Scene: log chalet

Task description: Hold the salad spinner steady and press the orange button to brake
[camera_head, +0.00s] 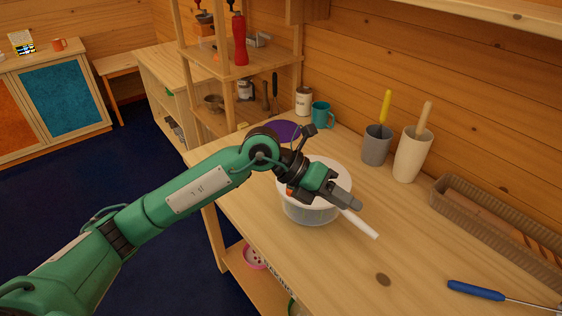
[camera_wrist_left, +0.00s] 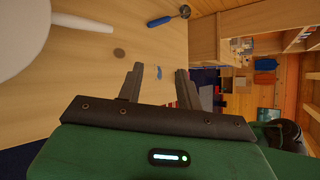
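The salad spinner (camera_head: 311,212) stands on the wooden counter, with a clear bowl and a white lid. A white handle (camera_head: 360,223) sticks out from it toward the lower right. In the left wrist view the white lid (camera_wrist_left: 18,35) and handle (camera_wrist_left: 85,22) fill the upper left. My left gripper (camera_head: 352,202) is above the spinner and hides part of the lid; its fingers are apart and empty in the wrist view (camera_wrist_left: 160,70). A small orange patch (camera_head: 290,191) shows beside the wrist; I cannot tell whether it is the button. My right gripper is not in view.
The counter (camera_head: 330,265) is clear in front of the spinner. Behind stand a teal mug (camera_head: 322,115), a grey pot (camera_head: 376,146) and a cream holder (camera_head: 411,155). A woven basket (camera_head: 490,222) lies right, and a blue-handled utensil (camera_head: 475,290) lies near the front.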

